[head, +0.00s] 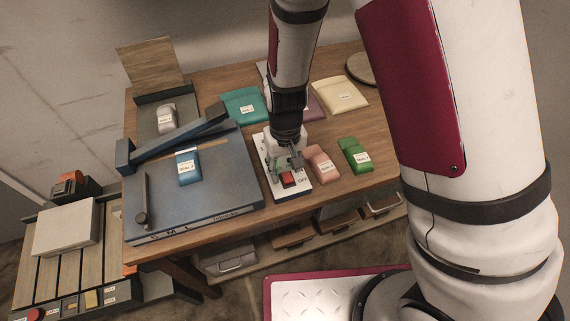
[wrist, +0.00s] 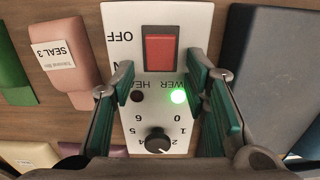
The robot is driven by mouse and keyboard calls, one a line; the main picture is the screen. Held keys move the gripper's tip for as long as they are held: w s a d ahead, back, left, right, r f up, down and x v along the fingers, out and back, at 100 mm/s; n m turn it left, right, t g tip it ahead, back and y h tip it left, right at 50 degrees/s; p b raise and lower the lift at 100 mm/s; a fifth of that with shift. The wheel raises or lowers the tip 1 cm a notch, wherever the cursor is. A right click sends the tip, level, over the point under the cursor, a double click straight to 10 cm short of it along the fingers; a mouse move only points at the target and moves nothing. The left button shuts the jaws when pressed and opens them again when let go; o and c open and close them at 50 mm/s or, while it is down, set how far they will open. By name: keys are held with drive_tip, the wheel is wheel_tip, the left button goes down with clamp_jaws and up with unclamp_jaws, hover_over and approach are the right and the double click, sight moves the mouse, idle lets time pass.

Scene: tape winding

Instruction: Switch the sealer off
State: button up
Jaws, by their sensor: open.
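The white switch panel (head: 297,190) stands beside the blue sealer (head: 222,198). In the wrist view the panel (wrist: 190,20) shows upside down. The power light (wrist: 179,96) glows green and the heat light (wrist: 137,97) is dark. A black dial (wrist: 157,141) sits below them in that view. The red switch (head: 288,179) also shows in the head view. My gripper (head: 283,163) is over the panel, its two fingers (wrist: 165,80) apart and empty, one on each side of the panel.
A blue pouch (head: 187,168) lies on the sealer under its raised arm (head: 185,137). A pink pouch (head: 322,164) and a green pouch (head: 355,154) lie right of the panel. Teal (head: 243,105) and cream (head: 341,94) pouches lie behind on the wooden table (head: 215,78).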

drive_tip(key=shift+f, duration=0.1)
clamp_jaws()
drive_tip(key=shift+s+d+t+p, duration=0.1)
drive_tip(key=shift+s+t+p, duration=0.25)
drive_tip(key=shift+t+p, duration=0.25)
drive_tip(key=shift+s+d+r+t+y+p, duration=0.1)
drive_tip(key=shift+s+t+y+p, duration=0.2)
drive_tip(key=shift+t, duration=0.55)
drive_tip(key=shift+s+r+t+y+p, duration=0.15)
drive_tip(key=shift+t+y, duration=0.25)
drive_tip(key=shift+t, duration=0.45)
drive_tip(key=shift+w, duration=0.15)
unclamp_jaws()
